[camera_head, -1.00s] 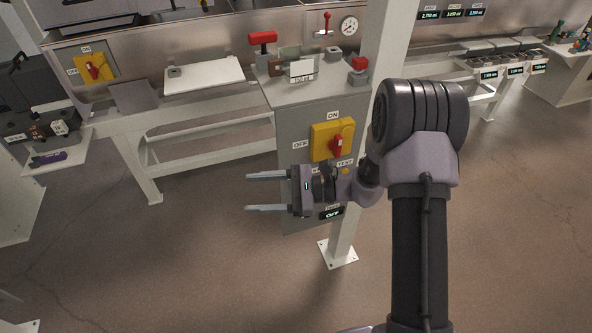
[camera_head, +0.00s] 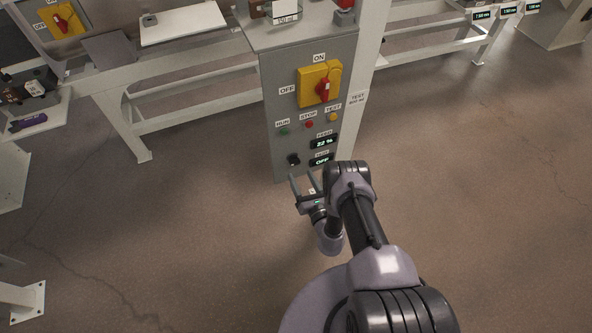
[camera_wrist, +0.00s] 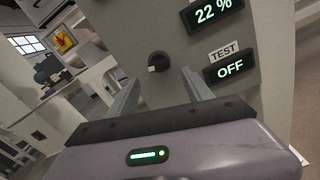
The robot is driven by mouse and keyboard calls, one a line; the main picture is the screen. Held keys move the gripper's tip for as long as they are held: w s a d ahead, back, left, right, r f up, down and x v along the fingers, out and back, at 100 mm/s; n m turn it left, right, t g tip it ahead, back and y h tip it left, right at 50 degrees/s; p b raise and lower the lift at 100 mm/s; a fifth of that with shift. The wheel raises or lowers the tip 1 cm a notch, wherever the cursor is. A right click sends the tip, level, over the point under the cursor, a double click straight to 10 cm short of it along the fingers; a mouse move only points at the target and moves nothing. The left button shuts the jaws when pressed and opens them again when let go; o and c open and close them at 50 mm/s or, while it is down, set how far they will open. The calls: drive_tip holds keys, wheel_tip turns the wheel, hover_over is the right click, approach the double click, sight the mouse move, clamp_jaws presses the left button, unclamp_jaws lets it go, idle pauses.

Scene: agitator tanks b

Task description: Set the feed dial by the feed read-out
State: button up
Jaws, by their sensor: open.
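The feed dial (camera_head: 293,160) is a small black knob low on the front of the grey control cabinet (camera_head: 277,100). In the wrist view the dial (camera_wrist: 158,62) shows a pale mark at its lower left. The feed read-out (camera_head: 323,141) reads 22 %, and it also shows in the wrist view (camera_wrist: 214,12). My gripper (camera_head: 302,180) is open just below and in front of the dial. In the wrist view its fingers (camera_wrist: 160,90) point up towards the panel, with the dial beyond and between their tips. I see no contact.
The test read-out (camera_head: 321,160) below reads OFF. RUN, STOP and TEST buttons (camera_head: 309,124) sit above, under a yellow and red rotary switch (camera_head: 320,86). A white post (camera_head: 371,70) stands right of the cabinet. The floor (camera_head: 190,230) in front is clear.

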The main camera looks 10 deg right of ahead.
sight(294, 161)
drive_tip(key=w, duration=0.2)
drive_tip(key=w+b, duration=0.1)
drive_tip(key=w, duration=0.1)
drive_tip(key=w+a, duration=0.1)
drive_tip(key=shift+w+b, duration=0.35)
drive_tip(key=shift+w, duration=0.05)
clamp_jaws()
drive_tip(key=shift+n, duration=0.3)
drive_tip(key=n, duration=0.6)
drive_tip(key=n+b, duration=0.1)
drive_tip(key=n, duration=0.3)
drive_tip(key=shift+d, duration=0.25)
unclamp_jaws()
